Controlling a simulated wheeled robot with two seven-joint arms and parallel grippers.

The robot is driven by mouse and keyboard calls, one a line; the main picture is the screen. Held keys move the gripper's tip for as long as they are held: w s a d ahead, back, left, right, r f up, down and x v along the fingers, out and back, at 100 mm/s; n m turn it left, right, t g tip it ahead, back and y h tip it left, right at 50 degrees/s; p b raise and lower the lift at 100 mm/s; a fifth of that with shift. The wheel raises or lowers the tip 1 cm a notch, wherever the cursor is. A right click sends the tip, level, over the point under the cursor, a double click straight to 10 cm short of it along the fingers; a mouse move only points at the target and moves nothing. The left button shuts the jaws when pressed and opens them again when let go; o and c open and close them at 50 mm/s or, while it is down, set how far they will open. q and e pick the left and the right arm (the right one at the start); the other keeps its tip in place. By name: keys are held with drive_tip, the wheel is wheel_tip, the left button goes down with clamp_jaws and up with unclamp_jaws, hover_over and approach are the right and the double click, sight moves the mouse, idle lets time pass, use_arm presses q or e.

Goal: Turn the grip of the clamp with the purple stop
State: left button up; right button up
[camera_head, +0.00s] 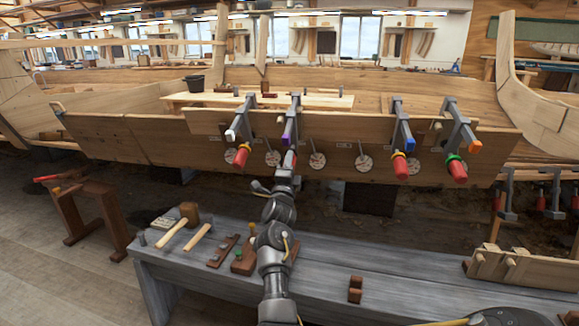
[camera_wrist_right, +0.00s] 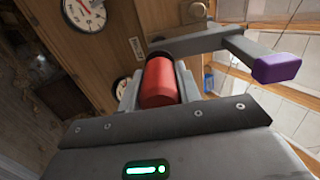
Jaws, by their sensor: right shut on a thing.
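The clamp with the purple stop (camera_head: 287,138) is fixed on the top plank of the hull, second from the left. Its purple stop also shows at the right of the right wrist view (camera_wrist_right: 277,68). Its red grip (camera_wrist_right: 159,83) sits between the fingers of my right gripper (camera_wrist_right: 157,95), which is shut on it. In the head view my right gripper (camera_head: 287,168) reaches up to this clamp from below and hides most of the grip. My left gripper is not in view.
Clamps with white (camera_head: 232,133), blue (camera_head: 408,143) and orange (camera_head: 474,145) stops stand along the same plank. Round dials (camera_head: 317,160) line the plank below. A grey bench (camera_head: 200,268) with mallets (camera_head: 178,228) and wooden blocks lies in front.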

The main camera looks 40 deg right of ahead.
drive_tip(key=shift+f, duration=0.2)
drive_tip(key=o, duration=1)
drive_tip(key=shift+r, duration=0.1)
